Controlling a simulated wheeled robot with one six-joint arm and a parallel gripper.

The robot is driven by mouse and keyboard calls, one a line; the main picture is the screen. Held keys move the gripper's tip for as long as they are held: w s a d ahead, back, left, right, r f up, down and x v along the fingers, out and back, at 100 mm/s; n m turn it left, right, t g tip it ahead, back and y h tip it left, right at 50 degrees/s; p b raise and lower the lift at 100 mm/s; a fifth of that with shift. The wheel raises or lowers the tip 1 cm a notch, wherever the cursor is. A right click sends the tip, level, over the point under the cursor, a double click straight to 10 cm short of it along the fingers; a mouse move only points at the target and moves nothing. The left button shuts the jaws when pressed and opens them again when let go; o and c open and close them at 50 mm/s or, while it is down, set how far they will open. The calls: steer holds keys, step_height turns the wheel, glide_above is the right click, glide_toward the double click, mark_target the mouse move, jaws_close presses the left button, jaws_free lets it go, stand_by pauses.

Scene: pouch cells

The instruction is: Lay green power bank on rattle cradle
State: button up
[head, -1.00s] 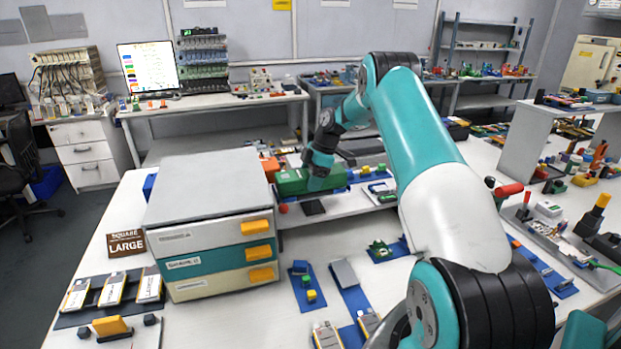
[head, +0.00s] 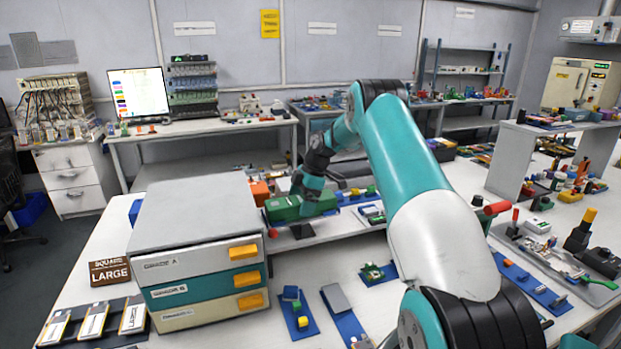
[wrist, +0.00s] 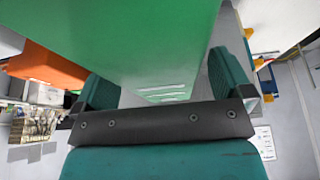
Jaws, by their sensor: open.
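The green power bank (head: 284,210) is a long green block in the head view, behind the drawer unit's right side. My gripper (head: 308,197) is over its right part, with the arm reaching in from the right. In the wrist view the power bank (wrist: 140,40) fills the middle, very close to the camera. My gripper (wrist: 165,90) is open, one teal finger on each side of it. A gap shows between the block and the right finger. A dark square piece (head: 303,231) lies just in front of the block. I cannot tell which thing is the rattle cradle.
A drawer unit (head: 165,270) with yellow handles stands at the left. An orange block (head: 261,192) stands behind the power bank, and a red knob (head: 272,232) in front. Blue boards with small parts (head: 297,312) lie in front. White table (head: 330,262) is bare between them.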

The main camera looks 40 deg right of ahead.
steer(key=p+v, duration=0.5)
steer(key=v, duration=1.1)
steer(key=shift+r+p, duration=0.2)
steer(key=shift+p, duration=0.1)
steer(key=s+a+r+m+g+b, duration=0.1)
steer(key=a+r, duration=0.4)
steer(key=a, duration=1)
steer(key=s+a+r+m+b, duration=0.1)
steer(key=a+r, duration=0.3)
steer(key=a, duration=1.1)
steer(key=s+a+m, duration=0.2)
steer(key=s+a, duration=1.1)
steer(key=s, duration=0.1)
steer(key=s+a+f+m, duration=0.1)
steer(key=s+f, duration=0.1)
steer(key=s, duration=0.5)
steer(key=s+a+f+g+b, duration=0.1)
steer(key=s+a+f, duration=0.1)
steer(key=s, duration=0.6)
steer(key=shift+m, duration=0.4)
